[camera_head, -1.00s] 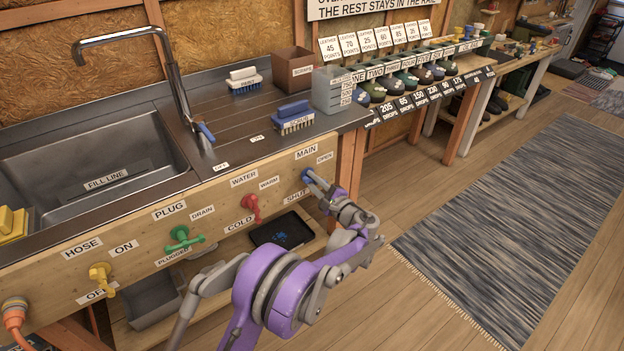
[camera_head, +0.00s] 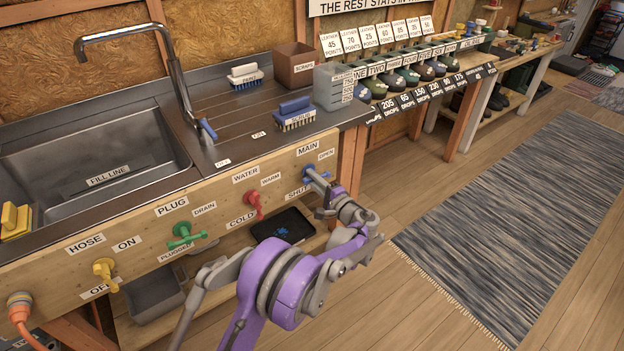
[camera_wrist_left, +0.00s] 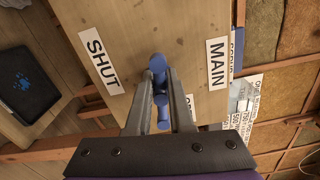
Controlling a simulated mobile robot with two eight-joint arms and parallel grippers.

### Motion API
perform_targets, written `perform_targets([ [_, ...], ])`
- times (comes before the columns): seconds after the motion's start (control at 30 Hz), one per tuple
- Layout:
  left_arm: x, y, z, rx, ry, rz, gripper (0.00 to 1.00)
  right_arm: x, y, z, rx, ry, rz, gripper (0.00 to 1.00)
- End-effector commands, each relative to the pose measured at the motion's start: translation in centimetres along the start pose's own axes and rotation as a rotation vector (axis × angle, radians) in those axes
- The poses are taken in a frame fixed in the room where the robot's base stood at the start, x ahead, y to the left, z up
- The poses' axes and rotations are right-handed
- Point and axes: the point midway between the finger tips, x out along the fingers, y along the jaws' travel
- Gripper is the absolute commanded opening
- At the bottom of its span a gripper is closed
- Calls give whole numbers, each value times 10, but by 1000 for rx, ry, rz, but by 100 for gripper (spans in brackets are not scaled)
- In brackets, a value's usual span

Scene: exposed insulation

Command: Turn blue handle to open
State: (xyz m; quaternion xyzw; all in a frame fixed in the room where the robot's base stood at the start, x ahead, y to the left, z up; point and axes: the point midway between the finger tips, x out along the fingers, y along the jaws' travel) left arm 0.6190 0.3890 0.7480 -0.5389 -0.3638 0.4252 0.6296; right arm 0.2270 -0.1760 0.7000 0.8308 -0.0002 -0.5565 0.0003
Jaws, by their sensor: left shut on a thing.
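The blue handle (camera_head: 309,171) is on the wooden front panel, below the MAIN label (camera_head: 307,148), with OPEN (camera_head: 326,154) to its upper right and SHUT (camera_head: 297,192) to its lower left. My left gripper (camera_head: 318,182) is shut on it and hides part of it in the head view. In the left wrist view, the blue handle (camera_wrist_left: 158,72) shows between and beyond the fingers of my left gripper (camera_wrist_left: 161,92). The OPEN label there is mostly hidden behind a finger. My right gripper is not in view.
Red (camera_head: 254,205), green (camera_head: 185,235) and yellow (camera_head: 105,273) handles line the panel to the left. The sink (camera_head: 95,170) and two brushes are above. A dark tray (camera_head: 283,226) lies on the shelf below. Open floor and a rug (camera_head: 490,220) are at the right.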

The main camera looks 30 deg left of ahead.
Motion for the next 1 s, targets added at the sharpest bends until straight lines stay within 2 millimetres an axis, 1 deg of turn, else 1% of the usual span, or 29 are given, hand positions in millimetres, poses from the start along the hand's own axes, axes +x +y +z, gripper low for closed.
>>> perform_targets([
  [0.03, -3, -1, -8, -2, 21, -1, 0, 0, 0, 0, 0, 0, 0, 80],
  [0.23, -3, -2, -8, -1, 21, -3, 0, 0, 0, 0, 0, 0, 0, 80],
  [0.27, -3, -2, -8, -1, 21, -3, 24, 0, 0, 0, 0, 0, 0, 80],
  [0.4, -3, -1, -8, -1, 21, -2, 49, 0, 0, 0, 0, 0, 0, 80],
  [0.43, -3, -1, -8, -1, 21, -2, 50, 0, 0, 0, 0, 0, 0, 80],
  [1.0, -2, -1, -4, 0, 13, -1, 50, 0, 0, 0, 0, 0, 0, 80],
])
